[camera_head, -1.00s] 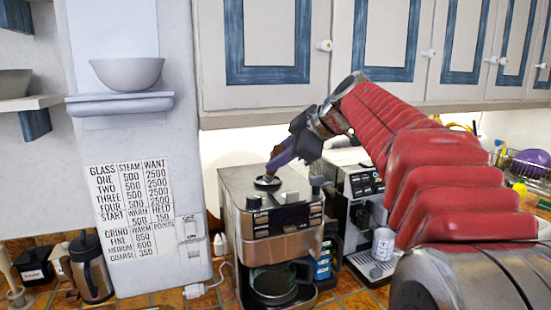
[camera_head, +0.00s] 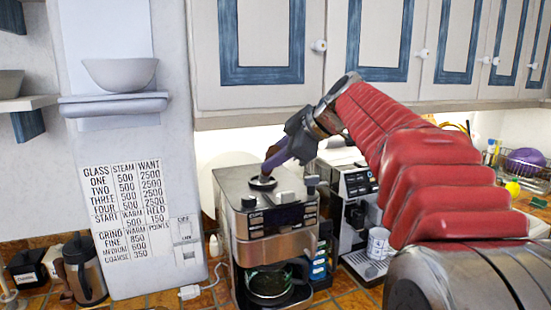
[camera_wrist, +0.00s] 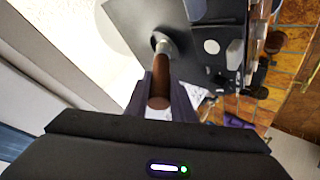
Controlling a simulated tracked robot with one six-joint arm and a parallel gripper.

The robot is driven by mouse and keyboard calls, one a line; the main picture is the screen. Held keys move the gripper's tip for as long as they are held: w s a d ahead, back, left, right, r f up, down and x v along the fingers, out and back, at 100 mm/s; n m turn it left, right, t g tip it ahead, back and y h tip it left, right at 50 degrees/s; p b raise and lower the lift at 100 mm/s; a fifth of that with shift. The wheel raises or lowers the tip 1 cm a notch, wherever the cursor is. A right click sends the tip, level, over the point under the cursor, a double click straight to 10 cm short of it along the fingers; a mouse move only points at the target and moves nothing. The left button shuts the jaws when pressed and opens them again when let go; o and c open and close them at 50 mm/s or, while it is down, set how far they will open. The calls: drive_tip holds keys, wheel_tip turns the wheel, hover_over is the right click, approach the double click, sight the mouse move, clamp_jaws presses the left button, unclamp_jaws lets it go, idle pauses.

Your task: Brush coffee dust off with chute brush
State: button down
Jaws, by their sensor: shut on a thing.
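My gripper (camera_head: 277,158) is shut on the chute brush, with its purple fingers angled down over the grinder coffee machine (camera_head: 283,245). The brush (camera_wrist: 161,82) shows in the wrist view as a brown handle with a pale metal collar. Its far end points into the round dark chute opening (camera_head: 262,184) on the machine's top; the bristles are hidden there. The chute also shows in the wrist view (camera_wrist: 174,46). In the head view the fingers hide most of the brush. I cannot make out any coffee dust.
An espresso machine (camera_head: 350,190) with a metal cup (camera_head: 378,243) stands to the right. A glass carafe (camera_head: 270,286) sits in the coffee machine. A steel flask (camera_head: 84,270) stands at left. Cupboards (camera_head: 262,45) hang above, and a bowl (camera_head: 122,74) rests on a wall shelf.

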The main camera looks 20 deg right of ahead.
drive_tip(key=shift+a, duration=0.25)
drive_tip(key=shift+a, duration=0.25)
drive_tip(key=shift+w+d, duration=0.15)
drive_tip(key=shift+w+d, duration=0.2)
drive_tip(key=shift+d, duration=0.1)
idle(0.4)
drive_tip(key=shift+r, duration=0.1)
drive_tip(key=shift+r, duration=1.65)
